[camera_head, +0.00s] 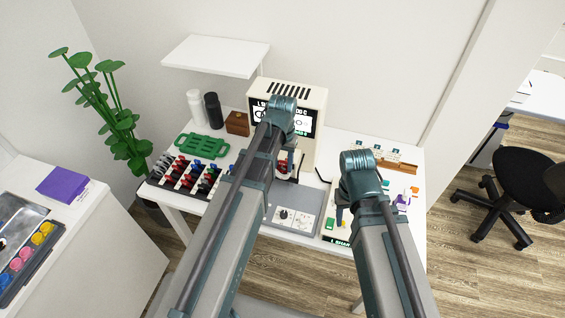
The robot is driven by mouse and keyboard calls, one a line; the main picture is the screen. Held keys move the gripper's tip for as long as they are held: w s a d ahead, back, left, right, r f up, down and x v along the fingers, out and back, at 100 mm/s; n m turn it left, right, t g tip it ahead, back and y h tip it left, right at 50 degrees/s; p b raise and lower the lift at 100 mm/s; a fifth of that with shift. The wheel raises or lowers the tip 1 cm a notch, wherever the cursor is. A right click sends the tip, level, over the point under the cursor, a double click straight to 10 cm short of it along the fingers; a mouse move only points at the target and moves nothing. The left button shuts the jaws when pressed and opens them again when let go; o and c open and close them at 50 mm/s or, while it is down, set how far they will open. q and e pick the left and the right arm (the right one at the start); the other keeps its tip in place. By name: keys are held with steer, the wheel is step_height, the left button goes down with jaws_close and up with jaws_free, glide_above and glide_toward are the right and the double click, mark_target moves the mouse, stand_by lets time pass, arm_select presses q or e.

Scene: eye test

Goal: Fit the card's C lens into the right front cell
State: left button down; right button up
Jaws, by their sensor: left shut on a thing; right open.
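My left gripper (288,168) is in front of the cream machine, partly hidden by its own arm. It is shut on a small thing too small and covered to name. My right gripper (341,213) is open, pointing down over the right part of the table, near a green-edged card or tray (333,238). A lens rack (178,193) with rows of black, red and blue-handled lenses stands at the left of the table. The cream machine (318,102) has a lit screen with letters, partly behind my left arm. I cannot make out the C lens or the right front cell.
A grey tray (310,210) with a dial panel lies at the front middle. A green handled tray (203,146), white and black bottles and a wooden box (237,123) stand behind the rack. A wooden strip (400,165) and small coloured items lie at right. A shelf (215,56) overhangs.

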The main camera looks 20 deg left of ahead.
arm_select(q)
steer(key=shift+f+b, duration=0.9)
steer(key=shift+f, duration=0.15)
arm_select(e)
steer(key=shift+f, duration=1.05)
arm_select(q)
steer(key=shift+c, duration=1.6)
jaws_free()
steer(key=shift+r, duration=0.1)
arm_select(e)
steer(key=shift+r, duration=0.1)
arm_select(q)
step_height(320, 180, up, 14)
steer(key=p, duration=1.4)
arm_select(e)
step_height(320, 180, up, 14)
arm_select(q)
steer(key=s+d+f+m+b, duration=0.1)
steer(key=s+d+f+b, duration=0.3)
steer(key=s, duration=0.3)
steer(key=s+d+f+m+y+b, duration=0.1)
steer(key=s+d+f+m+b, duration=0.1)
steer(key=s+d, duration=0.4)
steer(key=shift+s+d+f+b, duration=0.25)
steer(key=shift+s+f+b, duration=0.4)
steer(key=shift+f+b, duration=0.25)
arm_select(e)
step_height(320, 180, down, 8)
